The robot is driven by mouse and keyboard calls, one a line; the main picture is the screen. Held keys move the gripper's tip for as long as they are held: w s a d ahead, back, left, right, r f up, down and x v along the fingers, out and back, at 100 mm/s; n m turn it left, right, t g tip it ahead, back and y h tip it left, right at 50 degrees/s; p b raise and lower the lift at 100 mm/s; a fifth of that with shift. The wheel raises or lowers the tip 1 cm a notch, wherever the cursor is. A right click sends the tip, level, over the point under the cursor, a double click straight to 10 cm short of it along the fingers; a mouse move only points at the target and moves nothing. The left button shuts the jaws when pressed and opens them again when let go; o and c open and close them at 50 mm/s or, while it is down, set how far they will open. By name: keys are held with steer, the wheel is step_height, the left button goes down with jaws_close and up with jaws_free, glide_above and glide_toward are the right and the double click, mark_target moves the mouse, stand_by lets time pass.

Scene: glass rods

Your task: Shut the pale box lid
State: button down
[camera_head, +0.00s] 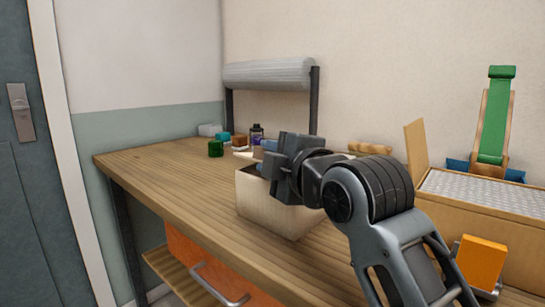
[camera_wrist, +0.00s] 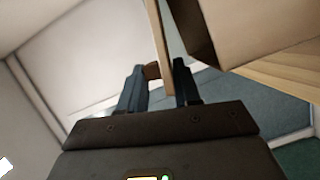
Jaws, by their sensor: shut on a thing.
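The pale box (camera_head: 275,205) stands on the wooden table, with my arm in front of its right part. My gripper (camera_head: 268,155) is at the box's top. In the wrist view, my gripper (camera_wrist: 159,82) has a thin pale panel, seen edge-on, between its fingers; I take it for the box lid (camera_wrist: 159,35). A small brown piece, perhaps a tab, shows beside the panel near the left finger. My gripper is shut on the lid. The lid stands away from the box body (camera_wrist: 265,25). In the head view my gripper and arm hide most of the lid.
A green block (camera_head: 216,149) and several small items stand behind the box, below a wrap roll (camera_head: 267,74). At right is a cardboard box (camera_head: 480,190) with bubble wrap, near a green strip (camera_head: 496,115) and an orange block (camera_head: 481,260). The table's left part is clear.

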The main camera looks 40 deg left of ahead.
steer(key=shift+s+f, duration=0.1)
steer(key=shift+f, duration=0.45)
steer(key=c, duration=1)
jaws_free()
steer(key=shift+o, duration=0.2)
steer(key=shift+f, duration=0.1)
